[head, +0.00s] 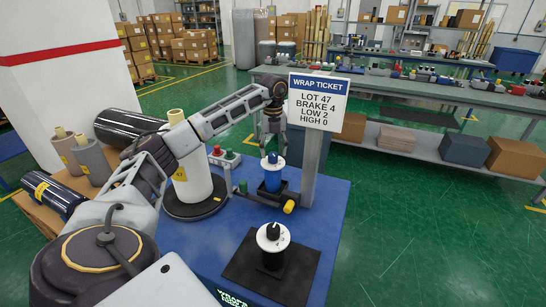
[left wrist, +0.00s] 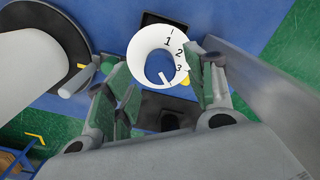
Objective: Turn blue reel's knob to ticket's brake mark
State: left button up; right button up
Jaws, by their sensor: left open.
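In the left wrist view the white dial (left wrist: 142,38) shows 1, 2 and 3 around a blue centre, between the fingers (left wrist: 160,75). A short white bar lies at the centre's lower edge, past the 3; I cannot tell which mark it meets. The ticket (head: 318,102) reads lot 47, brake 4, low 2, high 0. My right gripper is out of view.
A second dial with a black knob (head: 273,233) stands on a black base nearer me. A white wrapped roll (head: 192,180) on a dark turntable is left of the blue reel. The ticket's grey post (head: 309,170) rises close on its right.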

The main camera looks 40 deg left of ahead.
pick_arm(q)
jog(key=shift+f, duration=1.5)
jog(key=c, duration=1.1)
jog(key=shift+o, duration=0.2)
jog(key=shift+r, duration=0.1)
jog(key=shift+m+p, duration=0.3)
jog(key=shift+p, duration=0.1)
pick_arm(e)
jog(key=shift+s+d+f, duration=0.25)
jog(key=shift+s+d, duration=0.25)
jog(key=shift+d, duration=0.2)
